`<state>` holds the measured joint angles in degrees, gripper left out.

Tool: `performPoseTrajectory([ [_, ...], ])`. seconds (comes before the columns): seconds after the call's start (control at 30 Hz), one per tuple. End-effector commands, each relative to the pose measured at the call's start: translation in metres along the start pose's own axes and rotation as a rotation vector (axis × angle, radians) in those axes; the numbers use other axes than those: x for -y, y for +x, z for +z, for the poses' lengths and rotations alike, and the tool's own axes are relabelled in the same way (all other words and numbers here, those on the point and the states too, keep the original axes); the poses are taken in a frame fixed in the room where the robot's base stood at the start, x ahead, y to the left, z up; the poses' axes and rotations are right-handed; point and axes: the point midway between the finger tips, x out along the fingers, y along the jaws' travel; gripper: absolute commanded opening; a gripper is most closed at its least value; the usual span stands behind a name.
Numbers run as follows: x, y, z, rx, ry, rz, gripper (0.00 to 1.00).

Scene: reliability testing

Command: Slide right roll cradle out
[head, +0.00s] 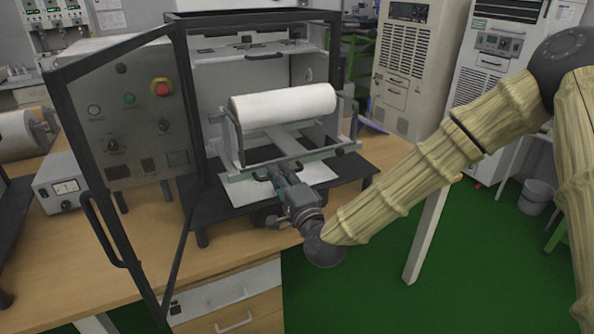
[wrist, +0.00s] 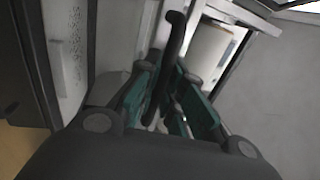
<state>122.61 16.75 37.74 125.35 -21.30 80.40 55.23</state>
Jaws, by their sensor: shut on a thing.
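The roll cradle (head: 234,174) is a grey metal frame with a white roll (head: 285,103) lying across it. It sits at the open front of the dark-framed test cabinet (head: 188,120), over its dark base shelf. My gripper (head: 277,174) is at the front of the cradle, low and near its middle. In the wrist view, my gripper's green-sided fingers (wrist: 165,100) are closed around a dark curved handle (wrist: 176,38). The white roll shows behind it in the wrist view (wrist: 208,48). The fingertips' exact contact is partly hidden in the head view.
The cabinet's framed door (head: 112,262) stands open on the left, with a dark handle. A control panel with a red button (head: 160,87) is beside the opening. A white sheet (head: 245,192) lies under the cradle. The wooden bench (head: 50,255) is clear at front left.

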Motion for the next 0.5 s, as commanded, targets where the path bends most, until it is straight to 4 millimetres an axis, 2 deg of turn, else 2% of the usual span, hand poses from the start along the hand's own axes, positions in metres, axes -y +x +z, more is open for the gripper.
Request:
performPoseTrajectory([
  [0.13,-0.0005,-0.0029,0.007,0.011,0.002,0.002,0.0],
  [0.47,0.0,-0.0031,0.0074,0.012,0.002,0.001,0.0],
  [0.5,0.0001,-0.0031,0.0073,0.012,0.002,0.001,0.11],
])
